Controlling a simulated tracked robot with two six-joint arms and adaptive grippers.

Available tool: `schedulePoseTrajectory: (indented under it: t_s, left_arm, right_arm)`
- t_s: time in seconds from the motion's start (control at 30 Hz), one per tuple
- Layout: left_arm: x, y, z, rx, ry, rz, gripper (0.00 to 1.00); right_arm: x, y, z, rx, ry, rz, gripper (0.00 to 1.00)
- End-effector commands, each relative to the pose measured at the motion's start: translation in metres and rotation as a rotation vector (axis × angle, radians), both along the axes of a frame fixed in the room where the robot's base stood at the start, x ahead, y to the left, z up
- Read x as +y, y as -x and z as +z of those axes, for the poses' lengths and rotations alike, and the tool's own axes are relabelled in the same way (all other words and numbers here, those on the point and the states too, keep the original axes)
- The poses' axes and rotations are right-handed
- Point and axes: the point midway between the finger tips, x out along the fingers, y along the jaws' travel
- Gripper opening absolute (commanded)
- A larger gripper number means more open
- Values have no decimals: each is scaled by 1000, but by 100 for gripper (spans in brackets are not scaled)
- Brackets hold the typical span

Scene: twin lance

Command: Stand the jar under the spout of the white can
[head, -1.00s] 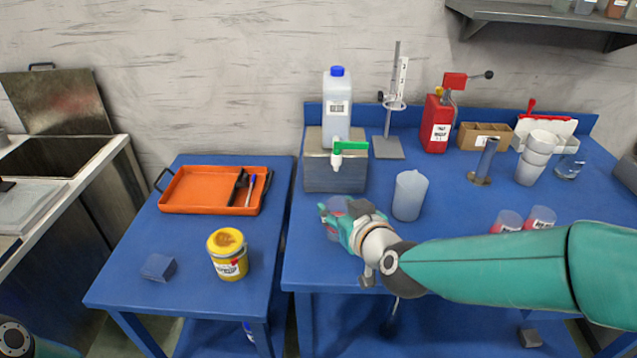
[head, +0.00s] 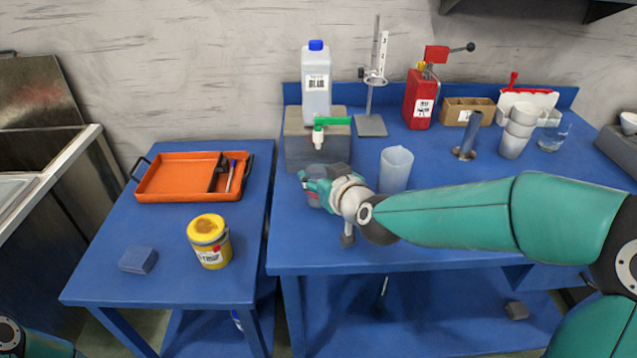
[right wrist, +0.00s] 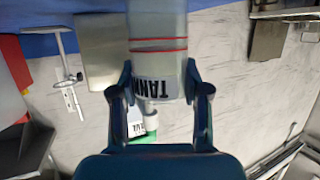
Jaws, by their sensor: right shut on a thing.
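My right gripper (head: 314,190) is shut on the jar (head: 316,201), just in front of the grey block under the white can (head: 316,88). In the right wrist view, the jar (right wrist: 158,62) is clear, with red lines and a partly readable label, between my fingers (right wrist: 160,88). The can has a blue cap and stands on the block. Its white spout (head: 318,138) with a green handle juts out over the block's front, above and slightly behind the jar in the head view. Whether the jar's base touches the table is hidden. My left gripper is not in view.
A clear beaker (head: 396,170) stands close to the right of my right gripper. The grey block (head: 300,155) is just behind the jar. A metal stand (head: 370,125) and red can (head: 420,100) stand further back. The left table holds an orange tray (head: 180,180) and yellow tub (head: 208,242).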

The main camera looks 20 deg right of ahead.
Motion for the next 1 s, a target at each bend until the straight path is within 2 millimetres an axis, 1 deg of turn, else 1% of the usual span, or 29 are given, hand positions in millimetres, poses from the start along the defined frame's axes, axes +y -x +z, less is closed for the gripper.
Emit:
schedulePoseTrajectory:
  t_s: [0.3, 0.5, 0.7, 1.0]
  left_arm:
    - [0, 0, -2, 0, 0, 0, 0]
    - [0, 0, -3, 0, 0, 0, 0]
    - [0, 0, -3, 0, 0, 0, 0]
    - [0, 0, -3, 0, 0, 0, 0]
  right_arm:
    - [-7, -25, -2, 1, 0, 0, 23]
    - [-10, -36, -3, 1, 0, 1, 23]
    - [-11, -41, -3, 1, 0, 1, 23]
    - [-11, -42, -3, 1, 0, 1, 23]
